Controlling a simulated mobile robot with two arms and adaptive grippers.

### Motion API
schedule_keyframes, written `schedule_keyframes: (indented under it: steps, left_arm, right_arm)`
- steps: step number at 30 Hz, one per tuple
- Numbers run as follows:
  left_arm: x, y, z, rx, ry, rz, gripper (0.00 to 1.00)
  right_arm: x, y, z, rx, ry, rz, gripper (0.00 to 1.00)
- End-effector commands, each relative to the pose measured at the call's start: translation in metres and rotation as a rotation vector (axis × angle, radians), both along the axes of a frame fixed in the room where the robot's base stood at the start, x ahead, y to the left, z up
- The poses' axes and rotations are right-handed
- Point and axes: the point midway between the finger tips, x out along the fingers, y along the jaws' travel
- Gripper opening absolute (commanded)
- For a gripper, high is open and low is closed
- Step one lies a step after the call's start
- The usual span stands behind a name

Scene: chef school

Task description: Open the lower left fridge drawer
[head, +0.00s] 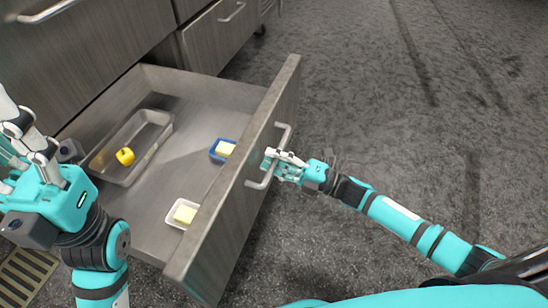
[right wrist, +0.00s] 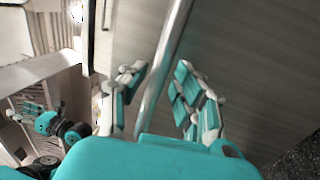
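The lower drawer (head: 232,190) is pulled well out from the steel fridge and its inside shows. Its bar handle (head: 272,157) is on the front panel. My right gripper (head: 270,160) is at this handle. In the right wrist view the handle bar (right wrist: 165,65) runs between the two fingers of my right gripper (right wrist: 157,90). The fingers are apart, with a gap visible on both sides of the bar. My left gripper (head: 22,135) is raised at the left edge, in front of the drawer's near left side. Its fingertips are partly cut off.
Inside the drawer are a metal tray (head: 104,164) with a yellow item (head: 125,156), a blue dish (head: 216,154) with a pale block, and a white dish (head: 177,222) with another. A closed drawer (head: 215,40) stands behind. A floor grate (head: 25,275) is lower left. Open floor lies right.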

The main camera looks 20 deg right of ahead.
Motion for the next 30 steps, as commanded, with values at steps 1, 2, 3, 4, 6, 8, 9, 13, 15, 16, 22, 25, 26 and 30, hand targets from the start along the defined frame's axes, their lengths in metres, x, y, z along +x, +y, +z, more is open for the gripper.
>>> schedule_keyframes:
  steps: [1,2,3,4,6,8,9,13,15,16,22,25,26,30]
  left_arm:
    - [0.0,0.0,0.0,0.0,0.0,0.0,0.4]
    - [0.0,0.0,0.0,0.001,-0.001,0.0,0.4]
    - [0.0,0.0,0.001,0.001,-0.001,0.0,0.4]
    - [0.0,0.0,0.001,0.001,-0.001,0.0,0.4]
    - [0.0,0.0,0.001,0.0,-0.002,0.001,0.4]
    - [-0.001,0.001,0.002,-0.001,-0.006,0.002,0.4]
    - [-0.001,0.001,0.003,-0.001,-0.008,0.002,0.4]
    - [-0.001,0.001,0.002,-0.002,-0.007,0.002,0.4]
    - [-0.001,0.001,0.002,-0.002,-0.006,0.002,0.4]
    - [-0.001,0.001,0.002,-0.002,-0.006,0.002,0.4]
    - [-0.001,0.0,0.002,-0.001,-0.005,0.001,0.4]
    - [-0.001,0.0,0.002,-0.001,-0.004,0.001,0.4]
    - [-0.001,0.0,0.002,-0.001,-0.004,0.001,0.4]
    - [-0.001,0.0,0.001,-0.001,-0.004,0.001,0.4]
  right_arm:
    - [0.0,0.0,0.001,0.001,-0.002,0.0,0.38]
    - [0.0,0.0,0.001,0.001,-0.002,0.0,0.38]
    - [0.001,0.0,0.002,0.002,-0.003,0.0,0.38]
    - [0.001,0.0,0.002,0.002,-0.003,0.0,0.38]
    - [0.001,0.0,0.002,0.003,-0.003,0.0,0.38]
    - [0.001,0.0,0.002,0.003,-0.004,0.0,0.38]
    - [0.0,-0.001,0.002,0.003,-0.004,0.0,0.38]
    - [-0.006,-0.01,-0.001,0.001,0.0,-0.001,0.38]
    - [-0.013,-0.019,-0.003,0.001,0.0,-0.001,0.38]
    - [-0.016,-0.023,-0.004,0.002,0.001,-0.002,0.38]
    - [-0.042,-0.058,-0.013,-0.001,0.001,-0.001,0.38]
    - [-0.053,-0.073,-0.017,0.001,0.001,-0.002,0.38]
    - [-0.056,-0.077,-0.017,0.001,0.001,-0.001,0.38]
    - [-0.065,-0.09,-0.02,0.001,-0.002,-0.001,0.38]
